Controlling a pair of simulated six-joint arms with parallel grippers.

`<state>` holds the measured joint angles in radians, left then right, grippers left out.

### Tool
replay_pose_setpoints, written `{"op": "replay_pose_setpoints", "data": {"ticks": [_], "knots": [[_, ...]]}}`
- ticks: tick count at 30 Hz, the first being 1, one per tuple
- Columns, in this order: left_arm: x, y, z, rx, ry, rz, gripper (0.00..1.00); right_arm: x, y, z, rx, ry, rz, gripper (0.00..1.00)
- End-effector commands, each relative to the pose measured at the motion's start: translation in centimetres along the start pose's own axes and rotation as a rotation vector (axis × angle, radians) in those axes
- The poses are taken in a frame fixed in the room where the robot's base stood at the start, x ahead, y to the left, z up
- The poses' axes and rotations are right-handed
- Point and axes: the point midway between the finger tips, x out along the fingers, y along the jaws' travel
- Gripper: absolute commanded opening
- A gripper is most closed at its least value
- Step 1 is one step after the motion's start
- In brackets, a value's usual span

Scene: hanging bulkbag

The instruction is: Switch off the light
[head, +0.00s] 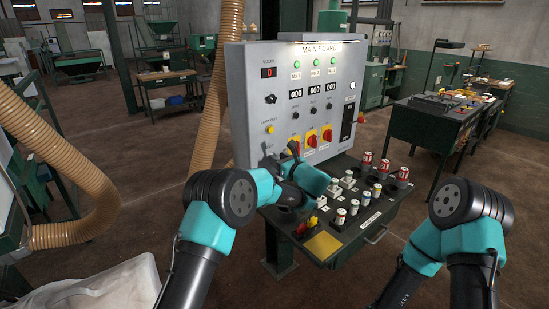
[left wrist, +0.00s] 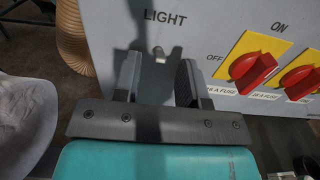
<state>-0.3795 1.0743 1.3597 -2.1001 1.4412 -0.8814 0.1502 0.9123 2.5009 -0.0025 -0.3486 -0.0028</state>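The light switch (left wrist: 159,54) is a small metal toggle under the word LIGHT on the grey panel (left wrist: 205,20) in the left wrist view. My left gripper (left wrist: 160,75) is open, with its two dark fingers apart and the toggle just beyond and between their tips. Nothing shows between the fingers, and I cannot tell whether they touch the panel. In the head view my left gripper (head: 270,163) is at the lower left of the main board (head: 245,75), hiding the switch. My right arm is at the right; its gripper is not in view.
Red-and-yellow rotary switches (left wrist: 255,68) sit right of the toggle. A ribbed hose (head: 212,110) stands left of the board. A dark bench (head: 425,125) stands at the right.

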Motion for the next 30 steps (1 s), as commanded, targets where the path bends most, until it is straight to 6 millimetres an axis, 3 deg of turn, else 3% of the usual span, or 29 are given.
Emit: {"op": "replay_pose_setpoints", "data": {"ticks": [6, 17, 27, 30], "knots": [[2.4, 0.0, 0.0, -0.002, 0.0, 0.001, 0.38, 0.0, 0.0, 0.0, 0.0, 0.0, 0.0, 0.0], [2.9, 0.0, 0.0, 0.0, 0.0, 0.001, 0.38, 0.0, 0.0, 0.0, 0.0, 0.0, 0.0, 0.0], [2.8, 0.0, 0.1, -0.001, 0.0, 0.001, 0.06, 0.0, 0.0, 0.0, 0.0, 0.0, 0.0, 0.0], [2.8, 0.0, 0.1, -0.001, 0.0, 0.001, 0.0, 0.0, 0.0, 0.0, 0.0, 0.0, 0.0, 0.0]]}}
